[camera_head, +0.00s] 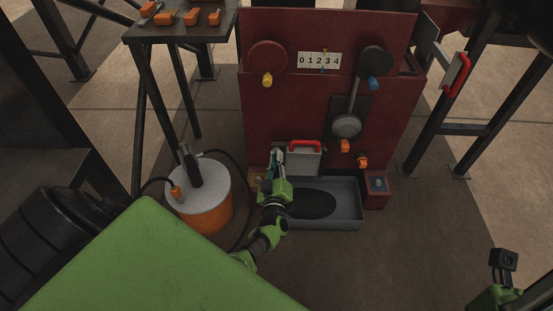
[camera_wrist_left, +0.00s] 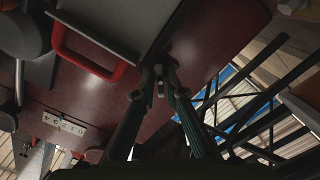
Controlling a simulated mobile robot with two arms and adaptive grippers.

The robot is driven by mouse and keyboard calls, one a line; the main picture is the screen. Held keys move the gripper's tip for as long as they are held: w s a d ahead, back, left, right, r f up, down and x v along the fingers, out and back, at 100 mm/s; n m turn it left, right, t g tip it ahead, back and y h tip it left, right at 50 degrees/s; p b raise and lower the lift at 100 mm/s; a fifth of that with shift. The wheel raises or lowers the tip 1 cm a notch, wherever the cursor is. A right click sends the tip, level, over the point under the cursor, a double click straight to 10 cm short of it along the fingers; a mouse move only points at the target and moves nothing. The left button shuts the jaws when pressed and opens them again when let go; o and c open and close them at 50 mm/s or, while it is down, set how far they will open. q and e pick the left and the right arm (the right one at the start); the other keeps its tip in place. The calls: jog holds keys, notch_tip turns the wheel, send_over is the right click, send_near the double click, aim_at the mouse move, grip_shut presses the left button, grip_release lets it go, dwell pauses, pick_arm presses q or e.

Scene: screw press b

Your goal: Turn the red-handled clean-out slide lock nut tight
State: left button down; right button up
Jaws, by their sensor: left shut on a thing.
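The clean-out slide (camera_head: 303,161) is a grey plate low on the front of the red press, with a red handle (camera_head: 305,145) along its top. My left gripper (camera_head: 275,163) is at the plate's left edge. In the left wrist view its two fingers (camera_wrist_left: 161,80) converge and are shut on the small grey lock nut (camera_wrist_left: 161,87), mostly hidden between the tips. The plate (camera_wrist_left: 115,22) and its red handle (camera_wrist_left: 88,62) show beside the fingers, apart from them. How tight the nut sits cannot be told. My right gripper's fingers are not in view.
A grey tray (camera_head: 347,222) with dark liquid sits below the slide. A grey and orange drum (camera_head: 205,218) with a hose stands to the left. Knobs, a dial lever (camera_head: 347,125) and a number strip (camera_head: 319,60) are on the press above.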

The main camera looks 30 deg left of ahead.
pick_arm(q)
jog(key=c, duration=2.2)
grip_release()
jog(key=v, duration=0.7)
jog(key=shift+s+d, duration=0.15)
jog(key=shift+s, duration=0.1)
